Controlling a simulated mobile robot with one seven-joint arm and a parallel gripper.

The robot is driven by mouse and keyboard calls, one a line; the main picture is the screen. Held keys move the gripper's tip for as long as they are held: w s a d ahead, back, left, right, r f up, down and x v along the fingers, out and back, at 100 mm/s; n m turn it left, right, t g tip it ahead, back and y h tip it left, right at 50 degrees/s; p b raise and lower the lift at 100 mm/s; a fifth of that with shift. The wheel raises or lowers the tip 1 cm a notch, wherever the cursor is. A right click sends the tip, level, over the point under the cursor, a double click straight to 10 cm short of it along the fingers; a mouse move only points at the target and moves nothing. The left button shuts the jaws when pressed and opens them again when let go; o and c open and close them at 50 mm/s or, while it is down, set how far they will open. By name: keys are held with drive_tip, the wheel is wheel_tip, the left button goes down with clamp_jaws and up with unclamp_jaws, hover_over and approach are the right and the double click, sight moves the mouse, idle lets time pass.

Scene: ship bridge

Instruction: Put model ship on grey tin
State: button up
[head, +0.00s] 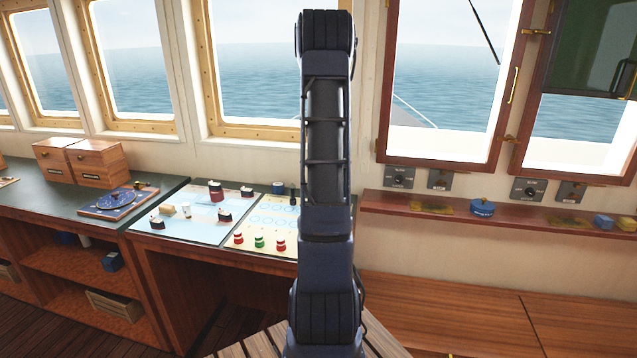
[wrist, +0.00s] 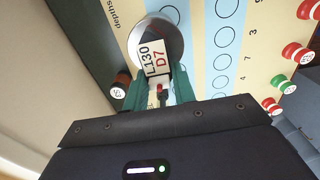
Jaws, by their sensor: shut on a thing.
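The model ship (wrist: 155,62) shows in the wrist view as a white block lettered "L130 D7", with a small red and dark part at its near end. My gripper (wrist: 158,92) has its green fingers shut on it. Behind the ship is the round grey tin (wrist: 164,26), overlapped by the ship and standing at the edge of the chart with circles. I cannot tell whether the ship touches the tin. In the head view my arm hides the tin, and the gripper and held ship cannot be made out clearly.
A dark cylinder marked "S3" (wrist: 121,84) stands close left of the gripper. Red and green pegs (head: 259,241) line the chart's near edge. Other small ships (head: 216,190) stand on the blue chart (head: 190,228) to the left. Wooden boxes (head: 97,160) are farther left.

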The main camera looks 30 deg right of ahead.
drive_tip(key=shift+f, duration=0.15)
drive_tip(key=o, duration=1)
wheel_tip(320, 180, up, 12)
drive_tip(key=s+a+r+m, duration=0.2)
drive_tip(key=s+a+r, duration=0.3)
drive_tip(key=a, duration=0.5)
drive_tip(key=s+a+m+t, duration=0.1)
drive_tip(key=s+a+m, duration=0.1)
drive_tip(key=s+a, duration=0.5)
drive_tip(key=s+a+r+m+t, duration=0.1)
drive_tip(key=s+a+m+t, duration=0.1)
drive_tip(key=s+a, duration=0.5)
drive_tip(key=s+a+r+m+t, duration=0.1)
drive_tip(key=s+a+m, duration=0.2)
drive_tip(key=s+a, duration=0.4)
drive_tip(key=shift+s+a+t, duration=0.15)
drive_tip(key=shift+s+a, duration=0.05)
drive_tip(key=shift+s, duration=0.6)
drive_tip(key=shift+s+a+t, duration=0.15)
drive_tip(key=shift+s+a, duration=0.05)
drive_tip(key=shift+s, duration=0.6)
